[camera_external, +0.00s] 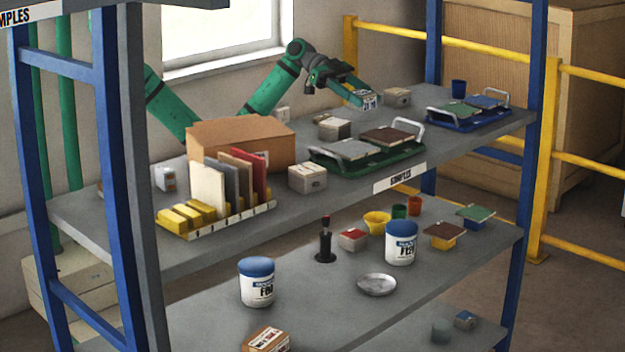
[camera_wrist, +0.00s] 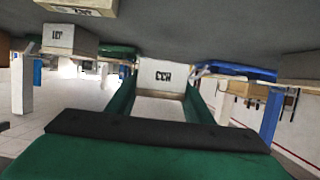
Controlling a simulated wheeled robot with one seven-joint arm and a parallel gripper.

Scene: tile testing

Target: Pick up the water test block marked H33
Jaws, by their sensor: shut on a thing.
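The pale grey block marked H33 (camera_wrist: 162,77) is between the two green fingers of my gripper (camera_wrist: 158,88) in the wrist view, its label upside down. In the external view the block (camera_external: 367,101) shows at the end of my gripper (camera_external: 363,98), over the back of the upper shelf. My gripper is shut on it. I cannot tell whether the block touches the shelf or is just clear of it.
A similar block (camera_external: 397,97) stands close to the right. Another block (camera_external: 334,128) and a green tray (camera_external: 405,155) are in front. A cardboard box (camera_external: 240,143) stands left on the shelf (camera_external: 120,225).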

